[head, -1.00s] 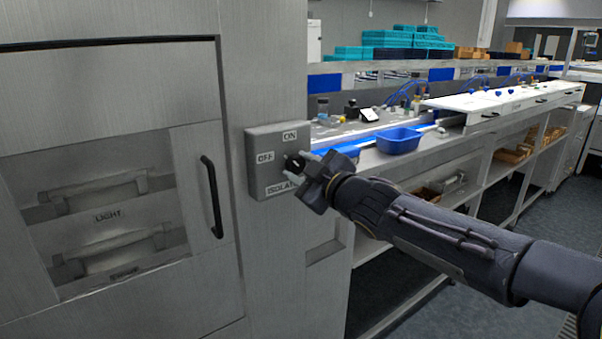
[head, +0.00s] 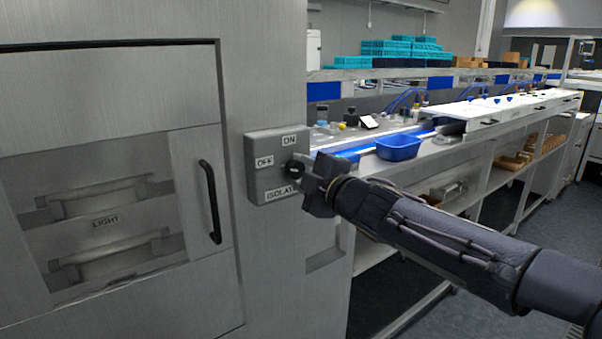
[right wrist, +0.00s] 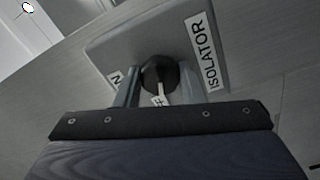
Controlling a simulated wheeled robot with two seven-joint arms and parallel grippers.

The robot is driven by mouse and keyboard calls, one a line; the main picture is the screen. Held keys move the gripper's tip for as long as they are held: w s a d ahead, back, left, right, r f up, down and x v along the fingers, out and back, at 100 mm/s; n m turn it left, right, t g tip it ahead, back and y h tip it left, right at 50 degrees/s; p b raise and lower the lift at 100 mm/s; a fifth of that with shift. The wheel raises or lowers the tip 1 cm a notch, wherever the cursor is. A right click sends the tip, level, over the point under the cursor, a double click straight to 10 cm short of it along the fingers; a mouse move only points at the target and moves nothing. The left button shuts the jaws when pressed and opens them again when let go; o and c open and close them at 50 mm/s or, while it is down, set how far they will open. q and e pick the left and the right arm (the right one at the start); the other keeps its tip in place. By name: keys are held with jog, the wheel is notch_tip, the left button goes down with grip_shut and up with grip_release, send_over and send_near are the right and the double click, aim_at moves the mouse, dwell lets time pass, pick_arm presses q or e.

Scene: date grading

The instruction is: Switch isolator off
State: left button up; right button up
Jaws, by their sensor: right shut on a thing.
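The isolator box (head: 262,152) is a grey box on the steel cabinet's front, with ON at top, OFF at left and ISOLATOR at the bottom. Its black round knob (head: 292,171) is partly hidden by my right gripper (head: 297,171). In the right wrist view the knob (right wrist: 158,72) sits between the two fingers of my right gripper (right wrist: 160,88), which is shut on it. A pale mark or part of a label shows below the knob there; which way the knob points is unclear. My left gripper is not in view.
A steel cabinet door with a black handle (head: 211,201) and a window is at left. A blue bin (head: 398,147) stands on the bench to the right. Teal crates (head: 405,50) are on the shelf behind. My right arm spans the lower right.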

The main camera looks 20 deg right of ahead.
dwell(0.3)
jog(key=o, duration=1)
jog(key=p+v, duration=0.1)
jog(key=v, duration=0.7)
